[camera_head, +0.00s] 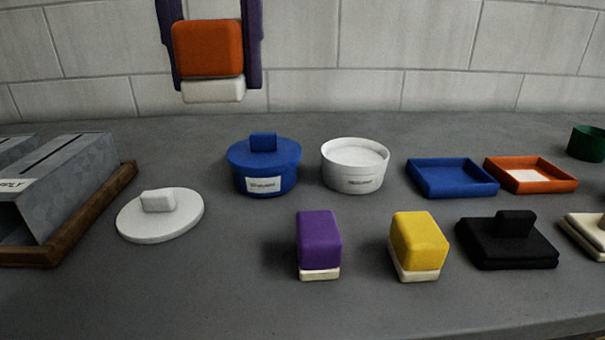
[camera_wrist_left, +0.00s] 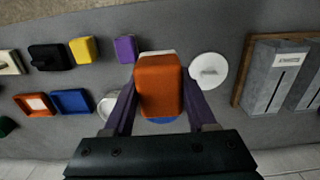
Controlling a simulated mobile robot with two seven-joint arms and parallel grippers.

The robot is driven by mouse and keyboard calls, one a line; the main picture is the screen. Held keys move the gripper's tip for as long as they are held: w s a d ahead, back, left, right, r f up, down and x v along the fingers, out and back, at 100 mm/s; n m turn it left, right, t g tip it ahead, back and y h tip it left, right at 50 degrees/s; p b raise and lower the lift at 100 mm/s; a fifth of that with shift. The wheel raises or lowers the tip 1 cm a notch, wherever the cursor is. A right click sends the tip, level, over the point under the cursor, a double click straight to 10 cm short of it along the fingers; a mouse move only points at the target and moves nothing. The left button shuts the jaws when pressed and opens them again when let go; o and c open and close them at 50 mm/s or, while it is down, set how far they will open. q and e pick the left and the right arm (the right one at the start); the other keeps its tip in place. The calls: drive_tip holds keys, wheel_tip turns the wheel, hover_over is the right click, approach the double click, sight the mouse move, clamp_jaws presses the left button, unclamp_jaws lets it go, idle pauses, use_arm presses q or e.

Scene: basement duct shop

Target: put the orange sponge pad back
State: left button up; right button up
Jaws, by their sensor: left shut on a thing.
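The orange sponge pad (camera_head: 208,48), an orange block with a pale layer underneath, is held up in the air at the upper left of the head view. My left gripper (camera_head: 213,86) is shut on it, with a purple finger on each side. The pad also shows in the left wrist view (camera_wrist_left: 159,82) between the fingers (camera_wrist_left: 160,110), above the bench and partly covering the blue pot. An orange tray (camera_head: 566,187) with a white patch on its floor lies at the right of the bench, with nothing standing in it. My right gripper is not in view.
A lidded blue pot (camera_head: 285,166), open white tub (camera_head: 357,178) and white lid (camera_head: 158,226) stand on the bench. A blue tray (camera_head: 451,190), purple pad (camera_head: 319,238), yellow pad (camera_head: 418,238) and black lid (camera_head: 506,245) lie rightward. Grey boxes (camera_head: 68,185) stand left.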

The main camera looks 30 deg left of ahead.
use_arm(q)
wheel_tip(320, 180, down, 9)
drive_tip(key=b, duration=0.3)
hover_over(246, 268)
wheel_tip(246, 268, down, 7)
drive_tip(key=shift+r+b, duration=0.2)
drive_tip(key=shift+b, duration=0.15)
drive_tip(key=shift+f, duration=2.15)
drive_tip(key=shift+f+b, duration=0.2)
drive_tip(key=shift+b, duration=0.25)
drive_tip(key=o, duration=1.2)
drive_tip(key=shift+r, duration=0.1)
drive_tip(key=shift+r+p, duration=0.3)
drive_tip(key=shift+r, duration=0.15)
wheel_tip(246, 268, up, 11)
drive_tip(key=p, duration=0.1)
drive_tip(key=shift+r, duration=0.2)
